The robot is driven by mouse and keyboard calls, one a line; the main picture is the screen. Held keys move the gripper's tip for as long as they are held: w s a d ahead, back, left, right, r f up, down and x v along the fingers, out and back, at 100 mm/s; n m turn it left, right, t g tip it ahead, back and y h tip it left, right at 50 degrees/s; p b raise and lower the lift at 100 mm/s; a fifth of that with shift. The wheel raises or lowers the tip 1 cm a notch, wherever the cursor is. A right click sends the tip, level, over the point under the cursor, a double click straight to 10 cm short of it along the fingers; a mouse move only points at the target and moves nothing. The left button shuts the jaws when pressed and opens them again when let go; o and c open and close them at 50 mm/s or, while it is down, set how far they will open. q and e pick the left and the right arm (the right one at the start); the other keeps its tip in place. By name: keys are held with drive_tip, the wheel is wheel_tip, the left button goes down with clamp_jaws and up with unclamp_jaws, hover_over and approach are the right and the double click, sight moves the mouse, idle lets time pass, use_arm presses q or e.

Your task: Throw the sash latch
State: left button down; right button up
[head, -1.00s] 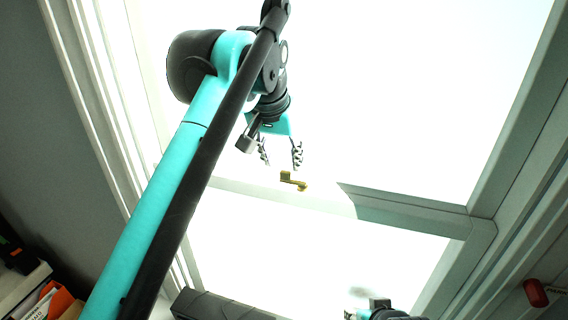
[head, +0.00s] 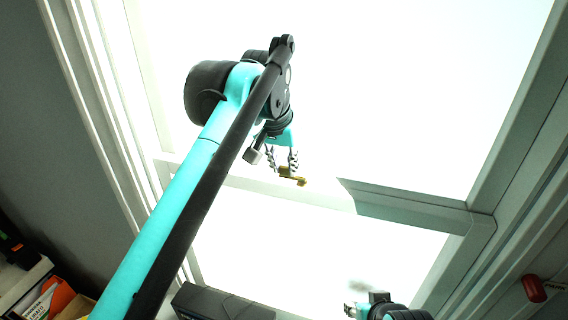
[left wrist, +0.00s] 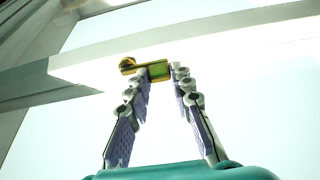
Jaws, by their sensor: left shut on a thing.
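The brass sash latch (head: 291,176) sits on the window's middle rail (head: 400,205). In the left wrist view the latch (left wrist: 153,70) shows a block between my fingertips and a rounded knob end sticking out to the left. My left gripper (head: 283,170) is at the latch from above, its two fingers on either side of the block; it is shut on the latch. The left gripper also fills the middle of the left wrist view (left wrist: 160,78). My right gripper (head: 349,310) is low in the head view, apart from the latch; its finger opening is too small to tell.
The bright window panes and pale frame (head: 480,225) surround the latch. A dark box (head: 220,303) stands at the bottom. Books and folders (head: 45,300) are at the lower left. A red object (head: 535,288) is at the right edge.

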sight(301, 177)
use_arm(q)
drive_tip(key=shift+s, duration=0.1)
drive_tip(key=n+y, duration=0.1)
drive_tip(key=n, duration=0.1)
drive_tip(key=s+n+p, duration=0.1)
drive_tip(key=n, duration=0.1)
drive_tip(key=shift+s+d+r+y, duration=0.1)
drive_tip(key=shift+s+y, duration=0.1)
drive_tip(key=shift+y, duration=0.2)
drive_tip(key=shift+s+d+n+g+y+p, duration=0.55)
drive_tip(key=shift+n+p, duration=0.25)
drive_tip(key=shift+n, duration=1.55)
drive_tip(key=shift+s+d+n+g+y+p, duration=0.5)
drive_tip(key=shift+n+y+p, duration=0.3)
drive_tip(key=shift+n, duration=1.5)
drive_tip(key=shift+s+d+n+g+y+p, duration=0.35)
drive_tip(key=shift+s+d+n+y+p, duration=0.4)
drive_tip(key=shift+n, duration=1.6)
drive_tip(key=shift+w+a, duration=0.1)
drive_tip(key=shift+w, duration=0.05)
drive_tip(key=c, duration=1.3)
unclamp_jaws()
